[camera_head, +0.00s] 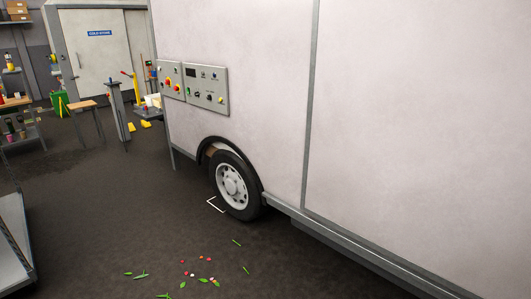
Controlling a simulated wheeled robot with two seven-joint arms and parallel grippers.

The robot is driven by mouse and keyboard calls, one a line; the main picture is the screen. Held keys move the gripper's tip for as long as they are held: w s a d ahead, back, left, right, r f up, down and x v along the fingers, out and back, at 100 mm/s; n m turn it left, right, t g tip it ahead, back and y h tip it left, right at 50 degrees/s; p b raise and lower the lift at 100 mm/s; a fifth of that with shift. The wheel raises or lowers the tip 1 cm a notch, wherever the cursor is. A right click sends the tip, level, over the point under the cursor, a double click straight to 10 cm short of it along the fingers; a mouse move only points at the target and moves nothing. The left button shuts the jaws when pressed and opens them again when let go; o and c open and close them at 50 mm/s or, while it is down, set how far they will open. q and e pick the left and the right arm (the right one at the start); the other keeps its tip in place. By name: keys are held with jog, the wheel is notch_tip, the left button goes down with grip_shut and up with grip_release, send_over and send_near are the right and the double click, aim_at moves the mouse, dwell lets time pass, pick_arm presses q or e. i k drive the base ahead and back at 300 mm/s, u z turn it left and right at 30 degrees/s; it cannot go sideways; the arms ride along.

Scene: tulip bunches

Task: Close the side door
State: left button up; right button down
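The pale side of a large vehicle (240,40) fills the middle and right of the head view. A grey vertical strip (309,100) divides it. To the right of the strip is a large flat pale panel (420,130), which runs out of the picture. I cannot tell whether this panel is the side door, and no handle or opening shows on it. A grey sill (370,252) runs along its lower edge. Neither of my grippers is in view.
A control panel (206,88) sits above the wheel (234,184). Leaves and petals (198,277) litter the floor (110,220). A grey platform edge (14,245) stands at left. A cold store door (100,50), small tables and a green bin (61,105) are behind.

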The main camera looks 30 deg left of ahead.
aim_at(417, 147)
jog(key=u, duration=1.15)
jog(key=i, duration=1.1)
jog(key=u, duration=0.6)
jog(key=i, duration=1.65)
jog(key=z, duration=1.5)
jog(key=i, duration=0.6)
jog(key=z, duration=0.7)
